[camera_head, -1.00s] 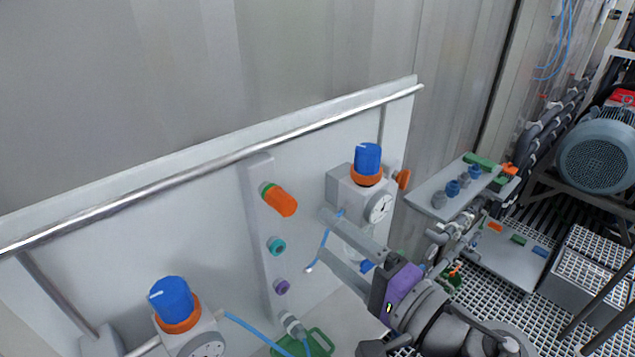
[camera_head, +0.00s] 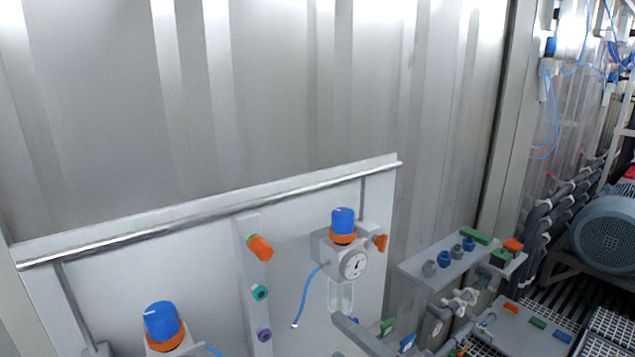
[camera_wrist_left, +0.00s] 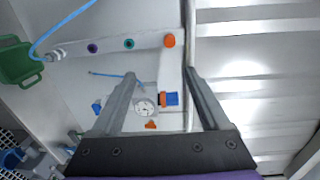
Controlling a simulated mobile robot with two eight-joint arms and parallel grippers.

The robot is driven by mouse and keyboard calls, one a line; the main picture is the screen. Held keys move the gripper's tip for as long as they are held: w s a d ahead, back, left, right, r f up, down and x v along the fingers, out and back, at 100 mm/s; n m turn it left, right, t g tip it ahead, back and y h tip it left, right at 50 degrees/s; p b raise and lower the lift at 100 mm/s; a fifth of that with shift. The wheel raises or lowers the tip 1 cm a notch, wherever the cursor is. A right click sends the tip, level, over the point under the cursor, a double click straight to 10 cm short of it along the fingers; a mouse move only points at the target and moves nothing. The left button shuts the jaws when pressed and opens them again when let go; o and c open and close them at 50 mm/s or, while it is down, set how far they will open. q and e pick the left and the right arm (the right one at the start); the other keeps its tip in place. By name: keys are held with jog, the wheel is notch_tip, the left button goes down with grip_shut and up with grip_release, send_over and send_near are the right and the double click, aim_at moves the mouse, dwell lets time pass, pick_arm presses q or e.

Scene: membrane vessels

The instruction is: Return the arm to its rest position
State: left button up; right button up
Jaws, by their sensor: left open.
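My left gripper (camera_wrist_left: 160,74) is open and empty in the left wrist view, its two grey fingers apart. Between and beyond them is the regulator (camera_wrist_left: 144,106) with its round gauge and blue knob, on the wall panel. The rest of that arm is out of the head view. I cannot tell how far the fingers are from the panel. My right gripper is in neither view.
The white panel (camera_head: 110,290) carries a metal rail (camera_head: 200,222), an orange knob (camera_head: 260,248), teal and purple ports, and a second blue-knobbed regulator (camera_head: 163,325). A shelf (camera_head: 412,268) with fittings juts out at right. A motor (camera_head: 606,235) stands farther right.

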pick_arm(q)
jog(key=w+a+f+g+h, duration=0.1)
jog(key=w+a+f+g, duration=0.25)
jog(key=a+f, duration=0.7)
jog(key=s+a+f+n+g+h, duration=0.2)
jog(key=s+a+f+n+h, duration=0.2)
jog(key=f, duration=0.6)
jog(key=s+a+f+n+g+h, duration=0.2)
jog(key=s+a+f+n+h, duration=0.3)
jog(key=a+f, duration=0.3)
notch_tip(320, 180, down, 3)
jog(key=shift+s+r+n+g, duration=0.15)
jog(key=shift+s+n+g, duration=0.2)
jog(key=shift+s+n, duration=0.5)
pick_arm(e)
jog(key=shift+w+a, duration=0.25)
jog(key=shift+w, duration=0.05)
